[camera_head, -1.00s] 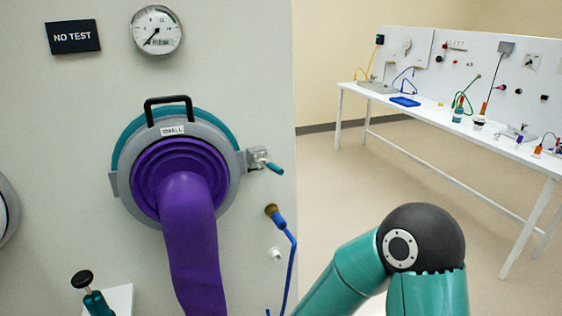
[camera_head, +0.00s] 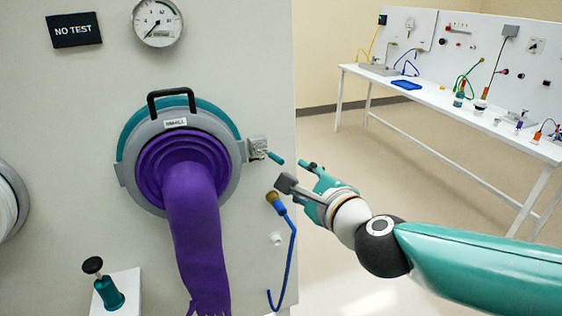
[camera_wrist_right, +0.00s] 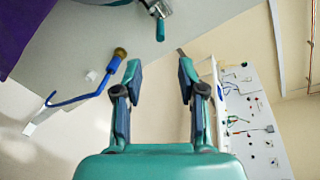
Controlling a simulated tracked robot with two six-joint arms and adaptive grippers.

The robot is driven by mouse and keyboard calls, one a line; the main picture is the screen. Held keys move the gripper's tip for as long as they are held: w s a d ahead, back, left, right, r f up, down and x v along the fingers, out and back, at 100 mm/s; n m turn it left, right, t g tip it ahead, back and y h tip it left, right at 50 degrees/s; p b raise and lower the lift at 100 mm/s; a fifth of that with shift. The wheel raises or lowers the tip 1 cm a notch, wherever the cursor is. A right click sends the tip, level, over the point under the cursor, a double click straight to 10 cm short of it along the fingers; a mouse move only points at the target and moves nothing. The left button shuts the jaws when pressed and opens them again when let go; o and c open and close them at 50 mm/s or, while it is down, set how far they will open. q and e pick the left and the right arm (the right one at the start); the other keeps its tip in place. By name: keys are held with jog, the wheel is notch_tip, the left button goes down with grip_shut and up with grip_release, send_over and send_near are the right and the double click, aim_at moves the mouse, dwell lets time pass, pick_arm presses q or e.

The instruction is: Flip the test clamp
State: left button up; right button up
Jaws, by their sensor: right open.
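The test clamp (camera_head: 258,149) is a small metal latch on the right edge of the grey port ring, with a teal handle (camera_head: 275,158) pointing right and slightly down. In the right wrist view the clamp (camera_wrist_right: 156,9) is at the top, its teal handle tip (camera_wrist_right: 160,30) pointing down toward the gap between my fingers. My right gripper (camera_head: 298,175) is open and empty, just right of and below the handle, apart from it. It also shows in the wrist view (camera_wrist_right: 159,68), with nothing between the fingers. My left gripper is not in view.
A purple glove (camera_head: 195,230) hangs from the port. A blue hose with a brass end (camera_head: 291,240) hangs just below my right gripper. A gauge (camera_head: 157,22) and a NO TEST sign (camera_head: 74,30) are above. A lab bench (camera_head: 440,100) stands far right.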

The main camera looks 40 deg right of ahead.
aim_at(282, 164)
jog(key=b+x, duration=0.1)
jog(key=x, duration=1.2)
jog(key=shift+w+d+f, duration=0.1)
jog(key=shift+w+f, duration=0.05)
jog(key=shift+w, duration=0.25)
grip_shut()
